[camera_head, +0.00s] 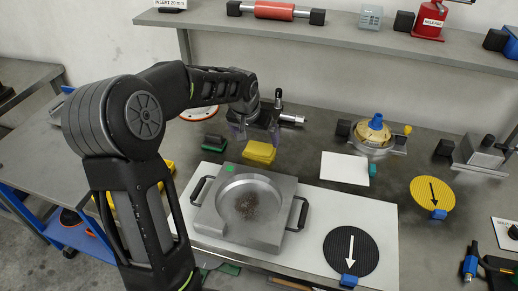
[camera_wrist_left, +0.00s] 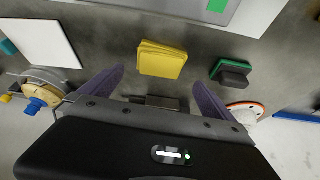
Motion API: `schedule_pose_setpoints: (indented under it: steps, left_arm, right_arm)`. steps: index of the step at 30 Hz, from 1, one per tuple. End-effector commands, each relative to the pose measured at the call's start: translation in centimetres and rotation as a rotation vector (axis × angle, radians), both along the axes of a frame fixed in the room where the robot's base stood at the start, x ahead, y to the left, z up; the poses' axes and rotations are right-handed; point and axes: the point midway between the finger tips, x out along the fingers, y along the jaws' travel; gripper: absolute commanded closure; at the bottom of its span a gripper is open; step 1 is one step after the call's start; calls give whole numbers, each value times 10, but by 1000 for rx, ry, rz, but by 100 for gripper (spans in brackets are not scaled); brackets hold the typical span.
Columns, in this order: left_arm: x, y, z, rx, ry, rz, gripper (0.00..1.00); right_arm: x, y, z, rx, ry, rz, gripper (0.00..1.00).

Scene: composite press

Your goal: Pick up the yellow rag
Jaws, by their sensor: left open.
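The yellow rag (camera_head: 259,152) is a folded square lying on the grey bench, just behind the metal press plate. It also shows in the left wrist view (camera_wrist_left: 162,59), ahead of and between my left fingers. My left gripper (camera_head: 246,132) is open and empty, close to the rag and apart from it. In the left wrist view its two purple-grey fingers (camera_wrist_left: 151,85) are spread wide. My right gripper is not in view.
A round-cavity metal plate with handles (camera_head: 275,228) sits on a white sheet. A green-and-black block (camera_head: 214,142) lies left of the rag. White paper (camera_head: 345,168) and a gold-and-blue device (camera_head: 374,132) are to the right. A shelf (camera_head: 350,39) runs above the back.

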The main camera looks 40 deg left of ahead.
Motion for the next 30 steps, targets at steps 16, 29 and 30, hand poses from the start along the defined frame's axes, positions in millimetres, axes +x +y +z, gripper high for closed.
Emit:
schedule_pose_setpoints:
  steps: [16,29,30]
  left_arm:
    - [9,3,-24,0,0,0,0]
    - [25,8,-66,-1,3,1,0]
    - [26,8,-70,-1,3,1,0]
  right_arm:
    - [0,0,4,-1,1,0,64]
    - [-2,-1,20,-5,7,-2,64]
    - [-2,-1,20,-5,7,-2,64]
